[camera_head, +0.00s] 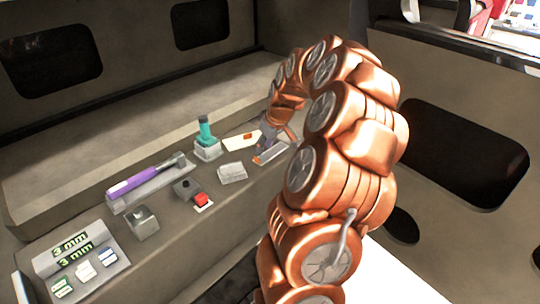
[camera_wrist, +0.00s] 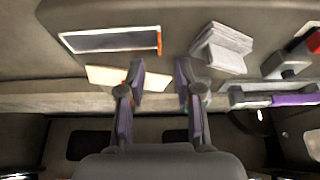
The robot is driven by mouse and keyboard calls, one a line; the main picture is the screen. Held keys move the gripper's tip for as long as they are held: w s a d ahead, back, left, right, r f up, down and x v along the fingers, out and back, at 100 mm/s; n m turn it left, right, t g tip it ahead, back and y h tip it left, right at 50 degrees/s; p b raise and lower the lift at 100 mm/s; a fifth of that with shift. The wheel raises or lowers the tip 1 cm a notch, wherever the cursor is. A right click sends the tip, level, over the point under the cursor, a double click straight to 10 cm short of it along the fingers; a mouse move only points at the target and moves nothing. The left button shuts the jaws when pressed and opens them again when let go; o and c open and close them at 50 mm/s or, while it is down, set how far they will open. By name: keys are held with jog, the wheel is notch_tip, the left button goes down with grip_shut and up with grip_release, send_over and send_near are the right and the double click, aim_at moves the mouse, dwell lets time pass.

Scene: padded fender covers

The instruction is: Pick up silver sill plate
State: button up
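A cream card (camera_head: 242,141) lies beside the plate. A raised ledge (camera_head: 120,135) runs behind.

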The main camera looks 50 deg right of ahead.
jog(key=shift+p+x, duration=0.7)
jog(key=shift+x, duration=2.65)
jog(key=shift+d, duration=0.1)
grip_shut()
